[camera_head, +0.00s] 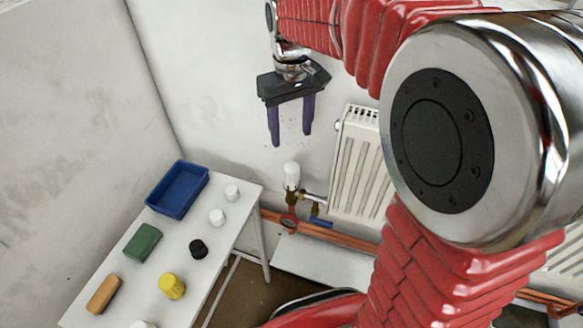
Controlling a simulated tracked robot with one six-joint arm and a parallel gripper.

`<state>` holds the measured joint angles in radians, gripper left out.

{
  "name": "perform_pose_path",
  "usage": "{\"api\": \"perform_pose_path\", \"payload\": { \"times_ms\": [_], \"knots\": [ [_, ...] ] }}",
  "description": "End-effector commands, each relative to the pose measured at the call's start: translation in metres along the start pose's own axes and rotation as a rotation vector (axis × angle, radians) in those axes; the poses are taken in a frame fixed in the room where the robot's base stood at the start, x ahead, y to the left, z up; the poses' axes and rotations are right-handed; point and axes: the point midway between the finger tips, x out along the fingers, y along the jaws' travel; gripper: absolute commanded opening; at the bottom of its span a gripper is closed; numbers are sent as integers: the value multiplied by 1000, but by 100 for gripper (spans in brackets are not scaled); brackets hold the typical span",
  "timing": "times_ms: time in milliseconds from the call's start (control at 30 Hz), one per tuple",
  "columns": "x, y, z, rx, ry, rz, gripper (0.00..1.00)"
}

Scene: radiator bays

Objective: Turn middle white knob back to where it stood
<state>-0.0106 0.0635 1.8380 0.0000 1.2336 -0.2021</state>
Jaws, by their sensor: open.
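A white knob (291,174) sits upright on a brass valve at the left end of the white radiator (358,172). It is the only valve knob I see, and I cannot tell from this view whether it is the middle one. Any marking on it is too small to read. My gripper (291,139) hangs with its two purple fingers pointing down, spread apart and empty. In the picture the fingertips are just above the knob, with a gap between. My arm hides much of the right side, including most of the wall there.
A white table (228,250) at the left holds a blue tray (178,191), white caps (217,217), a black knob (198,249), a yellow knob (172,286), a green block (142,242) and an orange block (103,294). Copper pipes (350,241), a red ring (289,220) and a blue handle (321,222) lie below the knob.

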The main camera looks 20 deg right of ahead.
Motion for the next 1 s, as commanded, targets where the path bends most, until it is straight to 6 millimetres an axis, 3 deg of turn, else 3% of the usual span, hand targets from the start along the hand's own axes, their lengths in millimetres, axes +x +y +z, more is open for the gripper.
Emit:
{"api": "perform_pose_path", "payload": {
  "times_ms": [533, 700, 1000],
  "knots": [
    [-2, 0, 1, 737, -6, 1, 53],
    [-2, 0, 2, 837, -6, 1, 53],
    [-2, 0, 2, 844, -7, 1, 53]
  ]
}}
